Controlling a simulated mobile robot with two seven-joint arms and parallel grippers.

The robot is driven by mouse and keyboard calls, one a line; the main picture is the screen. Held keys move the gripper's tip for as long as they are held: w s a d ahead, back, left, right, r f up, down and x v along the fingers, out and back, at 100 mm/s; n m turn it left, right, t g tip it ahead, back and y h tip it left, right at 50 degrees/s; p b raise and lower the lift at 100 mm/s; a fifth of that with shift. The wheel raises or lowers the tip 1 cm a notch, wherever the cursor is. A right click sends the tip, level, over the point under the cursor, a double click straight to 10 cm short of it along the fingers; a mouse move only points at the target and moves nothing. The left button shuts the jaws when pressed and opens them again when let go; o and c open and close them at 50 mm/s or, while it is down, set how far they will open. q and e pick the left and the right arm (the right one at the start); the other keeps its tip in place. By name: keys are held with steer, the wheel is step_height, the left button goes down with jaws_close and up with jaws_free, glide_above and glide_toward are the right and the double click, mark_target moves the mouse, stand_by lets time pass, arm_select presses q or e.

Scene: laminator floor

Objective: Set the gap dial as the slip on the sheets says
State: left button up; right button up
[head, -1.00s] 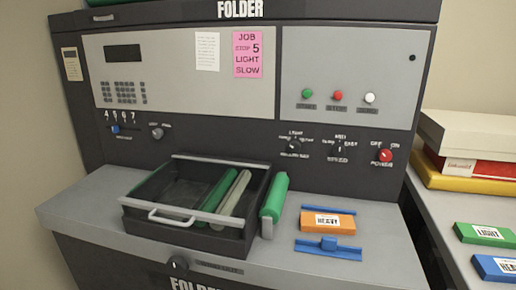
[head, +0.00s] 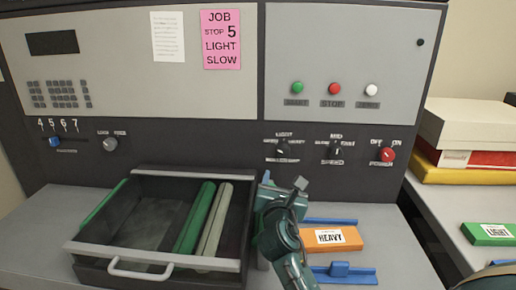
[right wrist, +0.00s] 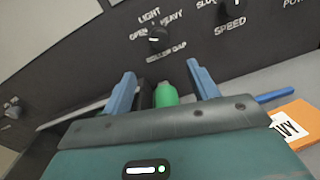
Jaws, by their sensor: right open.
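The roller gap dial (head: 282,148) is a small black knob on the dark panel, with LIGHT printed above it. In the right wrist view the dial (right wrist: 158,38) shows OPEN at left, LIGHT at top and HEAVY at right; its pointer is too small to read surely. A pink slip (head: 221,39) on the upper panel reads JOB, STOP 5, LIGHT, SLOW. My right gripper (head: 284,184) is open and empty, below the dial and apart from it. Its blue fingers (right wrist: 161,75) point toward the panel, with the dial beyond them. My left gripper is not in view.
The speed dial (head: 337,150) and red power knob (head: 388,154) sit to the right. Below stand an open tray (head: 160,257) with green and grey rollers and an orange HEAVY block (head: 345,239).

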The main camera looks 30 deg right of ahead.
mark_target(283, 153)
steer(key=x, duration=1.1)
steer(key=shift+w+d+r, duration=0.2)
steer(key=shift+d+r, duration=0.05)
steer(key=shift+r, duration=0.15)
steer(key=shift+x, duration=0.8)
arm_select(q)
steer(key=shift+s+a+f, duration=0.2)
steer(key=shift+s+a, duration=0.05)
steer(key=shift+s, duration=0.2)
arm_select(e)
steer(key=c, duration=1)
